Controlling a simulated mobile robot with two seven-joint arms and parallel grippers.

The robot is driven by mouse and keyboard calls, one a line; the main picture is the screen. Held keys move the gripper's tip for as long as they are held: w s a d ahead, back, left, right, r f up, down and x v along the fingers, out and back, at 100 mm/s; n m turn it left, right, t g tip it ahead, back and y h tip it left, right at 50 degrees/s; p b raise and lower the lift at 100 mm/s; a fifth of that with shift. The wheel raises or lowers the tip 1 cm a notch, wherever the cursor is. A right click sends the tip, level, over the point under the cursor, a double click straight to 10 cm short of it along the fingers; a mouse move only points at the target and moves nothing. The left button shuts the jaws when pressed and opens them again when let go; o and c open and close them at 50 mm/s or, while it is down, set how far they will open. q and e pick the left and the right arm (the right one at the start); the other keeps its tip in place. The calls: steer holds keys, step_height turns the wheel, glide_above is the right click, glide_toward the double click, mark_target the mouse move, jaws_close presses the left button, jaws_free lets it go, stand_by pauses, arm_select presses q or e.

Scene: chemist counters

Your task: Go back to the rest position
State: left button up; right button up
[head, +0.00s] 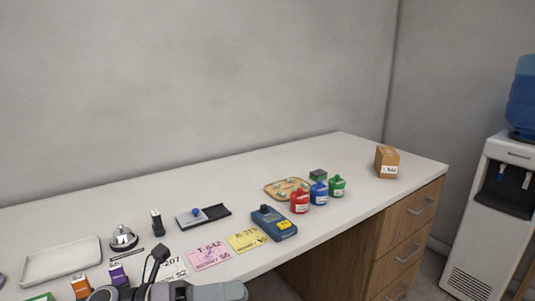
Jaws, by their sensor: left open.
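My left gripper (154,262) shows at the bottom edge of the head view, dark-fingered, at the front edge of the white counter (330,160). It is open, and I see nothing held in it. Part of my own grey arm lies along the bottom edge below it. The gripper partly covers a white card (174,270) on the counter. My right gripper is not in view.
Near the gripper are a pink card (209,257), a purple box (117,273), an orange box (80,286) and a bell (123,238). A blue device (273,223) and red (299,202), blue (318,193) and green (337,186) bottles stand farther right.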

arm_select(q)
steer(key=a+f+n+t+y+p, duration=0.1)
steer(key=a+f+n+t+y, duration=0.5)
steer(key=n, duration=0.8)
steer(key=a+f+n+t+y+p, duration=0.15)
steer(key=f+n+t+y, duration=0.25)
steer(key=n+t, duration=0.7)
steer(key=s+a+f+n+g+y, duration=0.3)
steer(key=s+f+n+g, duration=0.1)
steer(key=s+f+n, duration=0.3)
steer(key=s+a+f+n+g+y, duration=0.3)
steer(key=s+f+n+g, duration=0.2)
steer(key=s+f+n, duration=0.2)
step_height(320, 180, down, 3)
steer(key=shift+s+a+r+y, duration=0.1)
steer(key=shift+s+a+y, duration=0.05)
steer(key=shift+a+y, duration=0.2)
